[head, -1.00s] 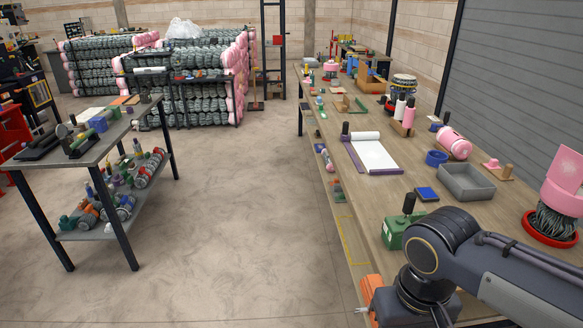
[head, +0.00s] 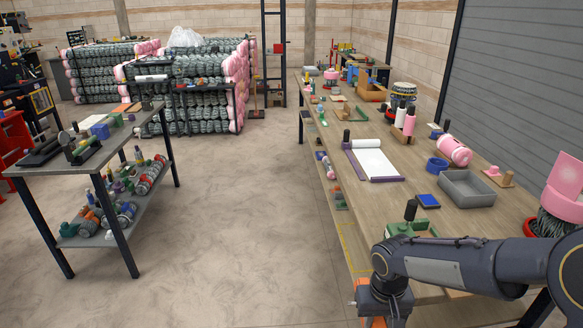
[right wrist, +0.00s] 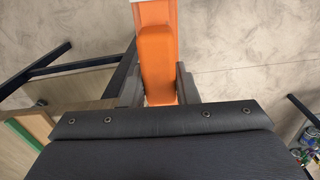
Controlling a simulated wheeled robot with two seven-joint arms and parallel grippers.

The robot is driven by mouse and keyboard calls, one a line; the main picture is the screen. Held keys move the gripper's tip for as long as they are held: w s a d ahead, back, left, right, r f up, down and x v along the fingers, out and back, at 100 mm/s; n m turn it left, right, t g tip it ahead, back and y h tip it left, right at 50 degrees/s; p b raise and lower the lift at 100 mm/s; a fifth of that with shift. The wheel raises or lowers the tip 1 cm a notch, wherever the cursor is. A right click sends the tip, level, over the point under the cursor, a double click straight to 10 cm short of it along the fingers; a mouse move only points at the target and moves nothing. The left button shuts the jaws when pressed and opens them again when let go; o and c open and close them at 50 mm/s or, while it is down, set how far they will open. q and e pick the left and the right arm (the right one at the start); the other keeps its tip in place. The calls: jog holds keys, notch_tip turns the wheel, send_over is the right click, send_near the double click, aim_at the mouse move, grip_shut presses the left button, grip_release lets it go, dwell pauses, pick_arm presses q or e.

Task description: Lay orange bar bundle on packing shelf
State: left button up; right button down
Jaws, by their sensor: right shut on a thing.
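My right gripper (right wrist: 157,84) is shut on an orange bar bundle (right wrist: 157,48) in the right wrist view, with a dark finger on each side. The bundle points away from the palm; its far end runs out of the frame. The orange piece is near the outline's front end. My left gripper is not in view.
Small items lie farther along the low shelf. The outlined area looks empty. Open floor (head: 240,230) lies to the left.

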jog(key=w+f, duration=0.1)
jog(key=f, duration=0.3)
jog(key=w+d+f, duration=0.1)
jog(key=f, duration=0.2)
jog(key=shift+w+d, duration=0.1)
jog(key=shift+w, duration=0.2)
